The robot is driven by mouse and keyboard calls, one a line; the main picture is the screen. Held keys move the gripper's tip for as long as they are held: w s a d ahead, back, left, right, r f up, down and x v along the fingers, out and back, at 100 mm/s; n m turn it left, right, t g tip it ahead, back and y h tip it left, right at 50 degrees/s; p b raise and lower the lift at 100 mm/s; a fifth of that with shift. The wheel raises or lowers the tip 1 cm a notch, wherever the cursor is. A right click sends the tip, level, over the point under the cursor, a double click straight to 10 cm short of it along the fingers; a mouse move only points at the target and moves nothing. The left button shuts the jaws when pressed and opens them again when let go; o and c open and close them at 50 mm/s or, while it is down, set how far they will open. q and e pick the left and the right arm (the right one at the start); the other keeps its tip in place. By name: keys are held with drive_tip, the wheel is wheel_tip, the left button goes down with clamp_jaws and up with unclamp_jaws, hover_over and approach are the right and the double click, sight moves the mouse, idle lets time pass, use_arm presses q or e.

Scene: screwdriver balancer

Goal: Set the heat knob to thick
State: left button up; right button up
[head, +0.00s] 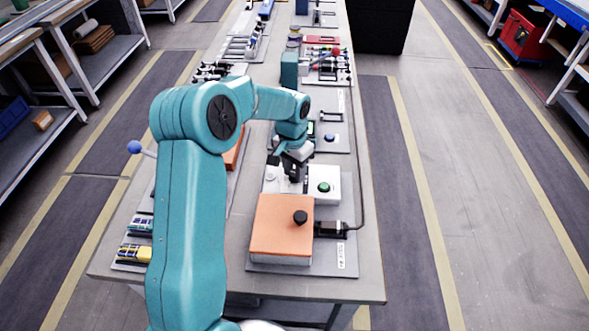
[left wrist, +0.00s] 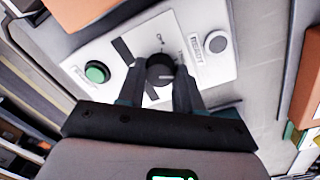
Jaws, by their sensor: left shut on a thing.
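The black heat knob (left wrist: 160,69) sits on the white control panel (left wrist: 205,71) and lies between my left gripper's fingers (left wrist: 163,86). The fingers are shut on it. The white line on the knob points to the right in the left wrist view. Partly covered lettering shows around it, one label starting "TH"; the rest is hidden by a finger. In the head view the white control panel (head: 331,196) stands behind the orange-topped box, with my left gripper (head: 291,172) over its left half. The right gripper is not in view.
A green button (left wrist: 97,72) and a pale round lamp (left wrist: 216,42) beside a "READY" label flank the knob. More equipment lines the bench further back.

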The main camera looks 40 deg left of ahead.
sight(294, 171)
use_arm(q)
drive_tip(key=m, duration=0.7)
drive_tip(key=shift+w+a+r, duration=0.15)
drive_tip(key=shift+r, duration=0.05)
idle(0.3)
drive_tip(key=o, duration=0.9)
drive_tip(key=shift+o, duration=0.7)
drive_tip(key=shift+f, duration=0.1)
wheel_tip(294, 171, up, 16)
drive_tip(key=shift+a+r+p, duration=0.2)
drive_tip(key=shift+a+p, duration=0.05)
drive_tip(key=shift+p, duration=0.1)
